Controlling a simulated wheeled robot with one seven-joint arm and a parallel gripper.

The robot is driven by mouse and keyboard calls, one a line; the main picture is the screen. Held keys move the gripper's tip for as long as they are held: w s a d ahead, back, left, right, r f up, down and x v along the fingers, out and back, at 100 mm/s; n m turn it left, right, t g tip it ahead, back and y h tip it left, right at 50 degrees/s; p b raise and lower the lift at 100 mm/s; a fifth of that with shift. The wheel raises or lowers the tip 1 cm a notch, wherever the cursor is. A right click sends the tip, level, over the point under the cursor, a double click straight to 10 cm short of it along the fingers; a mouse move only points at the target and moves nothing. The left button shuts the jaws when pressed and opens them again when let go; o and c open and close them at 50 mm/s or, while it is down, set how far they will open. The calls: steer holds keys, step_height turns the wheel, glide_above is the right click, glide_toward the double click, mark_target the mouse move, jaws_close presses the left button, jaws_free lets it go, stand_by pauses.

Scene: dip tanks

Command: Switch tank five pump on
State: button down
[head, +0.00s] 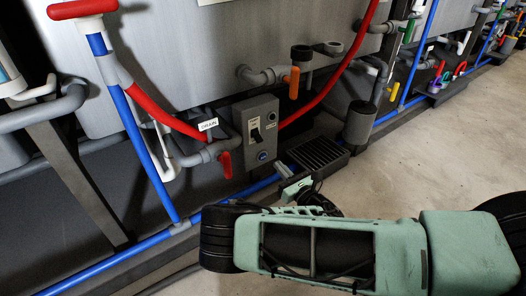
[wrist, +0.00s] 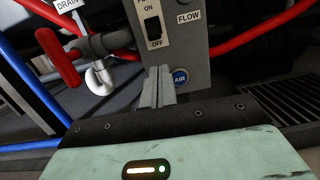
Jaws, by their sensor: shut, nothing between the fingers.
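A grey control box (head: 245,118) stands below the tank wall in the head view, and it also shows in the wrist view (wrist: 190,60). On its face is a black switch (head: 256,137) in a pale plate, seen in the wrist view (wrist: 153,28) with ON above and OFF below. I cannot tell which way the switch is set. My gripper (wrist: 158,72) is shut and empty, its fingertips just below the switch in the wrist view. It shows in the head view (head: 286,171) low, right of the box. No tank number is readable.
A blue AIR button (wrist: 180,77) and a FLOW label (wrist: 189,17) are on the box. A red DRAIN valve handle (wrist: 60,57) is at its left. Red hoses (head: 328,88) run around it. A black grate (head: 318,154) lies at its right.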

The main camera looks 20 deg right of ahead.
mark_target(258, 138)
steer(key=shift+s+a+n, duration=0.1)
steer(key=shift+n, duration=0.2)
steer(key=b+x, duration=0.5)
steer(key=x, duration=0.5)
steer(key=shift+s+r+g+p, duration=0.1)
steer(key=shift+r+g+p, duration=0.2)
steer(key=shift+p, duration=0.3)
